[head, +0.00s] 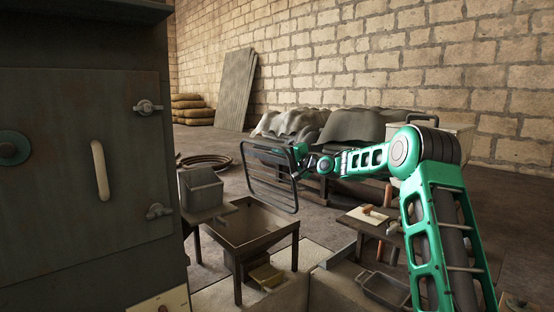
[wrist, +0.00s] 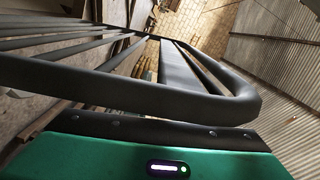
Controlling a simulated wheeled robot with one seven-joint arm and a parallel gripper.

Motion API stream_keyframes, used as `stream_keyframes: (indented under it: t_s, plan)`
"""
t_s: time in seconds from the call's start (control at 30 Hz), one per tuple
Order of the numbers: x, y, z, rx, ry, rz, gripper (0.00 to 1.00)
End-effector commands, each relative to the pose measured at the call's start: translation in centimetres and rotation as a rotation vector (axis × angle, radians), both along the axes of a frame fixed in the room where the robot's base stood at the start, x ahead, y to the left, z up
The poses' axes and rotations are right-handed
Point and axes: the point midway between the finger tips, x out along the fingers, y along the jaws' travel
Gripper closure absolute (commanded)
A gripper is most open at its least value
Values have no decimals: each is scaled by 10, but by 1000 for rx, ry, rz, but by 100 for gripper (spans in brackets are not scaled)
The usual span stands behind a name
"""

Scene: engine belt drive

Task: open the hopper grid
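The hopper grid (head: 270,183), a dark barred frame with rounded corners, stands raised and nearly upright above the far edge of the hopper (head: 236,238). The hopper's square mouth is uncovered. My gripper (head: 299,160) is at the upper right edge of the grid, touching it or very close. In the wrist view the grid's thick rounded rim (wrist: 150,95) crosses right in front of my green gripper body, with its bars running away. My fingertips are hidden, so I cannot tell whether they grip the rim.
A large dark cabinet (head: 85,150) with a pale handle fills the left. A grey box (head: 201,189) stands beside the hopper. A low wooden table (head: 365,218) with small items and a dark tray (head: 384,288) are at the right. Covered heaps (head: 335,126) lie behind the grid.

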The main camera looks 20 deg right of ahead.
Motion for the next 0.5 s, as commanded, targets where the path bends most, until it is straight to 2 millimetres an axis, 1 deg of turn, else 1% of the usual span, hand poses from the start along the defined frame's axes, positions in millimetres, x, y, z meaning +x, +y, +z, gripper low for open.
stream_keyframes:
  t_s: [0.33,0.43,0.5]
  plan:
    - [-1,1,2,0,-4,2,69]
    - [-6,-1,2,0,-4,2,69]
    - [-14,-5,3,1,-4,1,69]
